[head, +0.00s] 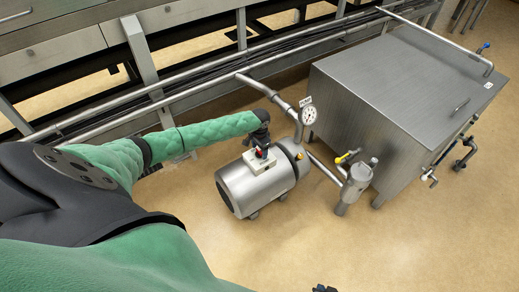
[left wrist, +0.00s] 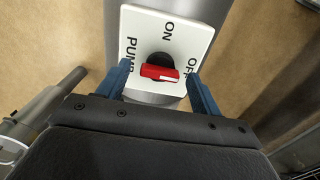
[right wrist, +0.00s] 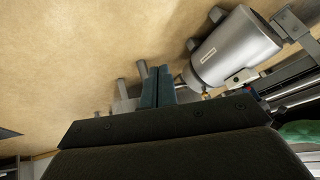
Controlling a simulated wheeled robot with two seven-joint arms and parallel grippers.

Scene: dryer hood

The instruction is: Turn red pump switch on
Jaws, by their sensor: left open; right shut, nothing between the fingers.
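The red pump switch (left wrist: 160,73) sits on a white plate (left wrist: 140,30) lettered PUMP, ON and OFF in the left wrist view. Its red handle lies crosswise, with one end toward the OFF lettering. My left gripper (left wrist: 159,69) is open, with one blue finger on each side of the handle; I cannot tell whether they touch it. In the head view my left gripper (head: 261,143) is over the switch box (head: 259,164) on top of the steel pump (head: 258,187) and partly covers the switch. My right gripper (right wrist: 158,85) is shut and empty, away from the switch.
A pressure gauge (head: 309,115) and pipes stand beside the pump. A valve with a yellow handle (head: 347,157) is to its right, then a large steel cabinet (head: 400,95). Rails run behind. The tan floor (head: 420,240) in front is clear.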

